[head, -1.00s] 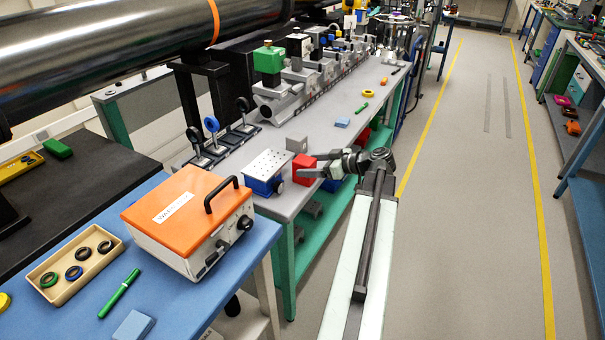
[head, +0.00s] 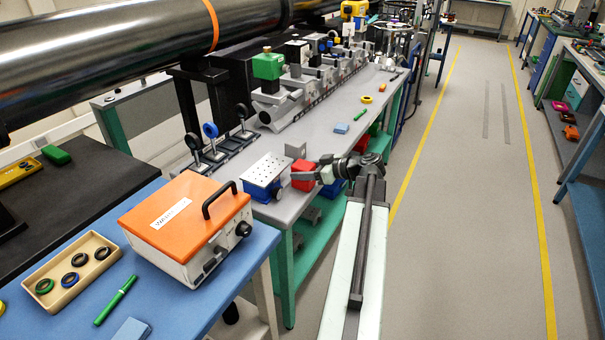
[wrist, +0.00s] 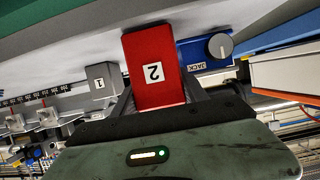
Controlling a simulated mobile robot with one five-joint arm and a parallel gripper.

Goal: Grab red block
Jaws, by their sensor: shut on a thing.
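The red block (head: 303,178) is near the front edge of the grey bench, just right of the blue jack with a perforated metal top (head: 264,172). In the wrist view the red block (wrist: 153,72) shows a white label with a "2" and sits between the fingers. My gripper (head: 312,177) reaches in from the right and is shut on the red block. The fingers are partly hidden behind the block in the wrist view. I cannot tell whether the block is clear of the bench top.
A grey block (head: 296,149) labelled "1" stands just behind the red block. An orange-topped case (head: 184,212) sits on the blue table in front. Mounted optics (head: 211,138) stand to the left. The floor aisle to the right is clear.

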